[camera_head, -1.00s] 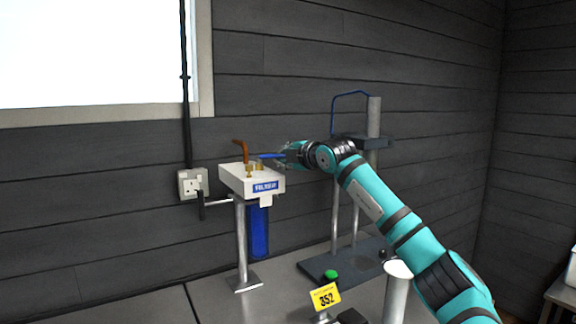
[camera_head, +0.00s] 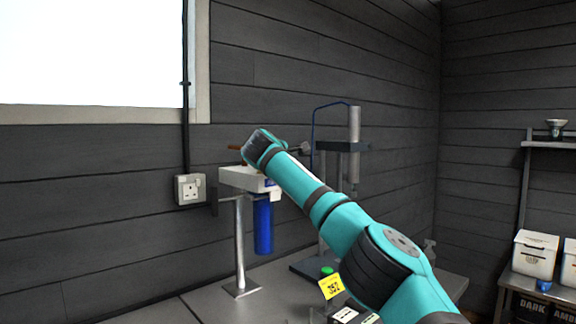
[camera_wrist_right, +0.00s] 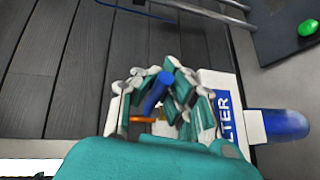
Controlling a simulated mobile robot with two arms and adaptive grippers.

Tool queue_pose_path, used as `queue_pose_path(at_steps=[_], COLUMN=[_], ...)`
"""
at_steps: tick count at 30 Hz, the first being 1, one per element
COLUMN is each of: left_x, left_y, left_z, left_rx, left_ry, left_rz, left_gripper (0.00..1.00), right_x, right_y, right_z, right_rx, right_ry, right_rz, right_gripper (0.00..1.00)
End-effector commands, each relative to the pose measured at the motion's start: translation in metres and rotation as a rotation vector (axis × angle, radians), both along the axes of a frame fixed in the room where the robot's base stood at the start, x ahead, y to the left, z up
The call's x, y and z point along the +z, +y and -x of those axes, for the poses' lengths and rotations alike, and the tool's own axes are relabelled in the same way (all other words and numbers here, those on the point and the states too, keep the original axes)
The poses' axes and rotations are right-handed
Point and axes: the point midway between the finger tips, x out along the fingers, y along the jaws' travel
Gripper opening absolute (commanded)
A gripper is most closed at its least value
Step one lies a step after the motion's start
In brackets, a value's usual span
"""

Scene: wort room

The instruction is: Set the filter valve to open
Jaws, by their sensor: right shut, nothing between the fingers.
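The filter is a white block (camera_head: 240,180) on a metal stand, with a blue cylinder (camera_head: 263,228) hanging below it. In the right wrist view its white housing (camera_wrist_right: 216,80) carries a blue label. A blue lever (camera_wrist_right: 155,94) stands beside an orange-brown handle (camera_wrist_right: 143,119), whose end also shows in the head view (camera_head: 234,147). My right gripper (camera_wrist_right: 162,88) is shut at the blue lever, its fingers around and beside it; I cannot tell whether they touch it. In the head view my right arm hides the gripper and the blue lever. My left gripper is out of view.
A stand with a grey column (camera_head: 354,130) and blue tube is behind my arm. A yellow tag (camera_head: 331,286) and a green button (camera_head: 327,270) are in front of it. A wall socket (camera_head: 190,189) is left of the filter. Shelves with white tubs (camera_head: 535,252) stand right.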

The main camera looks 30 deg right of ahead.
Motion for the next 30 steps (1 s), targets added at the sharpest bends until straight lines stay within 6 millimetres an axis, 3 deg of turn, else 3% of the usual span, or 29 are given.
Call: queue_pose_path(at_steps=[7, 30], left_x=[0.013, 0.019], left_y=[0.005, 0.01], left_z=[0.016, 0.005], left_rx=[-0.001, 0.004], left_ry=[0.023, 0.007], left_rz=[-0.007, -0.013], left_gripper=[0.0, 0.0], right_x=[0.006, 0.006], right_y=[0.008, 0.011], right_z=[0.002, 0.003], right_rx=[-0.112, -0.175], right_ry=[-0.004, -0.008], right_rz=[0.002, 0.002], right_gripper=[0.0, 0.01])
